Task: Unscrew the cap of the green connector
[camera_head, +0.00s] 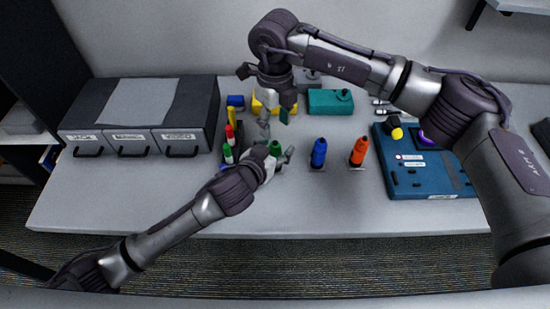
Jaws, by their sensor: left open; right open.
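The green connector (277,146) stands in line with a blue connector (319,153) and an orange connector (358,152) on the table. Only its upper part shows; its lower part is hidden behind my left gripper (278,157). My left gripper is open, its fingers at the green connector; I cannot tell whether they touch it. My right gripper (272,122) is open and points down from above, just behind and above the green connector. Its fingers are small and partly hidden. I cannot make out the cap apart from the connector body.
A grey drawer unit (145,117) stands at the left. Red (229,131), green-and-white (228,154) and yellow (231,117) pieces stand beside it. A teal box (331,101) sits at the back. A blue panel (432,180) lies at the right. The front table strip (330,215) is clear.

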